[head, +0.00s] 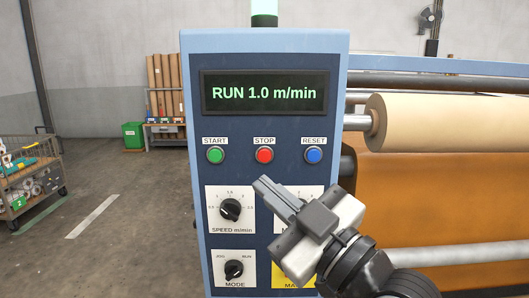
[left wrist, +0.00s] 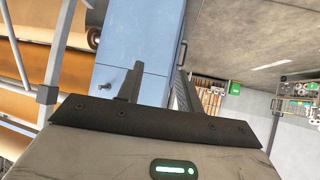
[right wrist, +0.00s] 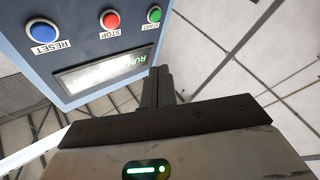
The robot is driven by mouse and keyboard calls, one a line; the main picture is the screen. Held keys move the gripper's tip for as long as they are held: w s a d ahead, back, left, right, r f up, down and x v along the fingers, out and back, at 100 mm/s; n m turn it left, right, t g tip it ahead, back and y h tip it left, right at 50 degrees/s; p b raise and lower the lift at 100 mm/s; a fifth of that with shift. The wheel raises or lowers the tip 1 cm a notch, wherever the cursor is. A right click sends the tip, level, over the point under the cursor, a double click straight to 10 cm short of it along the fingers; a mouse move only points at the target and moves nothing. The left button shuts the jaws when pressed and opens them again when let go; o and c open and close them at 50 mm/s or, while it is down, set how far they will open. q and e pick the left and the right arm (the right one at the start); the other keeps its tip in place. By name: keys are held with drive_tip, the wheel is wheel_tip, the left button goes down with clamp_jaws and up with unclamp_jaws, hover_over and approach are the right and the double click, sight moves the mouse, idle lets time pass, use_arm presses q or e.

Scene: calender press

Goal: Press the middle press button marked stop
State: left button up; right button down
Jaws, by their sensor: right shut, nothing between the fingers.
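The red button under the label STOP (head: 264,155) sits in the middle of a row on the blue control panel (head: 268,125). It also shows in the right wrist view (right wrist: 110,18). The green START button (head: 215,155) is on its left and the blue RESET button (head: 313,155) on its right. The display (head: 265,93) reads RUN 1.0 m/min. My right gripper (head: 260,184) is shut and empty, its tips a little below the red button in the head view and apparently apart from it. My left gripper (left wrist: 155,85) is open and empty, seen only in the left wrist view.
Below the buttons are a speed knob (head: 230,210) and a mode knob (head: 234,269); my right gripper partly hides another knob beside them. Rollers with brown web (head: 440,190) stand right of the panel. A cart (head: 30,180) stands at far left, with open floor between.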

sight(264, 155)
use_arm(q)
drive_tip(key=shift+f, duration=0.15)
use_arm(e)
drive_tip(key=shift+w, duration=0.1)
drive_tip(key=shift+w+b, duration=1.25)
drive_tip(key=shift+w, duration=3.05)
use_arm(q)
drive_tip(key=shift+s+d+f, duration=0.15)
drive_tip(key=shift+d+f, duration=0.05)
drive_tip(key=shift+f, duration=0.25)
drive_tip(key=shift+w+r, duration=0.1)
drive_tip(key=shift+w, duration=0.1)
drive_tip(key=shift+s, duration=0.2)
drive_tip(key=shift+f, duration=0.2)
use_arm(e)
drive_tip(key=shift+w, duration=0.1)
